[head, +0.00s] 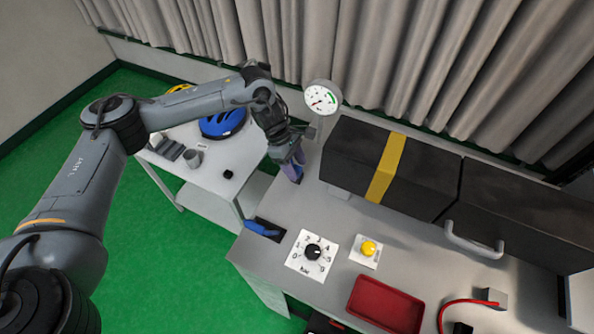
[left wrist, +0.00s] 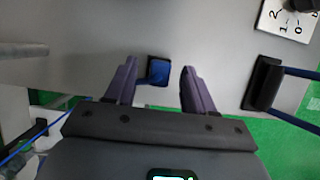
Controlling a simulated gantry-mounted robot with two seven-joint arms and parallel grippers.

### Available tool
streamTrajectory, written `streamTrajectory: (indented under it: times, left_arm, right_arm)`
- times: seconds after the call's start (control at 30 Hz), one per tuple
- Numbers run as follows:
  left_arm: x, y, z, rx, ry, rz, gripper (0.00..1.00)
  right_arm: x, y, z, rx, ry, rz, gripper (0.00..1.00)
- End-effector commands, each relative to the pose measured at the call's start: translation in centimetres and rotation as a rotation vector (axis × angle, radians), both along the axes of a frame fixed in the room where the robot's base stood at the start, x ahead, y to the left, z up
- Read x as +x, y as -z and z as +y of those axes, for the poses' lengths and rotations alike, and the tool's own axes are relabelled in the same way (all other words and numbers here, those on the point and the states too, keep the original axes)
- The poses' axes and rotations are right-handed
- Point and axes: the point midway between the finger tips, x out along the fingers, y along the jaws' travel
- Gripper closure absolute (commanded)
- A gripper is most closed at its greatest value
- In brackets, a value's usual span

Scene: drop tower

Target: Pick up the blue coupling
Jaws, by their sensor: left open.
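In the left wrist view a small blue block with a dark edge (left wrist: 158,70), which looks like the blue coupling, is on the grey bench top. It lies between my left gripper's two purple fingers (left wrist: 158,80), with a gap visible on each side. My left gripper (head: 292,172) is open and points down over the bench's back left part, beside the black case. In the head view the coupling cannot be made out; the gripper seems to hide it. My right gripper is not in view.
A blue lever in a black holder (head: 263,230) is at the bench's left edge. A dial plate (head: 312,255), a yellow button (head: 368,248) and a red tray (head: 385,305) lie forward. The long black case (head: 350,160) and a gauge (head: 322,98) stand close to the gripper.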

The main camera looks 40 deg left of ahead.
Motion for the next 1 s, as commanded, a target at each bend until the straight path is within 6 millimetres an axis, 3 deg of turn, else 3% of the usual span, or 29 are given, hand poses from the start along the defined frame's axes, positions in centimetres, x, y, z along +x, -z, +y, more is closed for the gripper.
streamTrajectory:
  times: [0.07, 0.37, 0.73, 1.0]
  left_arm:
    - [0.0, 0.0, 0.0, 0.000, 0.000, 0.000, 0.46]
    - [0.0, 0.0, 0.0, 0.000, 0.000, 0.000, 0.92]
    - [0.1, -0.5, 0.0, -0.001, -0.001, -0.002, 0.94]
    - [0.2, -4.2, 0.0, 0.000, 0.000, -0.007, 0.94]
  right_arm:
    - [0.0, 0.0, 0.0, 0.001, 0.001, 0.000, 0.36]
    - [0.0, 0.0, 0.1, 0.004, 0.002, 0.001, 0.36]
    - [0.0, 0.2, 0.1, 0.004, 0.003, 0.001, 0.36]
    - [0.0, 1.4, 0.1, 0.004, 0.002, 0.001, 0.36]
